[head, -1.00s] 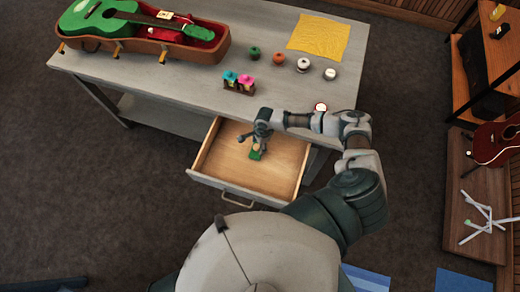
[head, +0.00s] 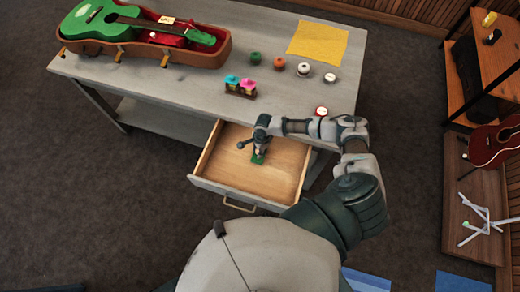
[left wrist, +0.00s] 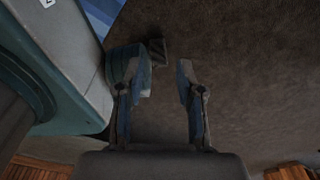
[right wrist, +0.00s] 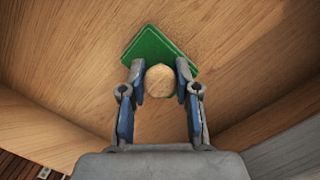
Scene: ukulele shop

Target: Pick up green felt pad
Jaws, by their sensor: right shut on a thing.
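The green felt pad (head: 258,158) is inside the open drawer; in the right wrist view it is a green square (right wrist: 152,47) with a round, pale wooden knob (right wrist: 160,81) in front of it. My right gripper (head: 257,149) reaches down into the drawer. Its fingers (right wrist: 161,75) are shut on the wooden knob, one on each side. Whether the pad touches the drawer floor is hard to tell. My left gripper (left wrist: 161,82) is open and empty above the dark floor; it is outside the head view.
The wooden drawer (head: 225,170) has raised walls around the gripper. On the grey table (head: 185,85) are a green ukulele in a brown case (head: 215,52), a yellow cloth (head: 318,40), several small round pots and a block with coloured tops (head: 240,90).

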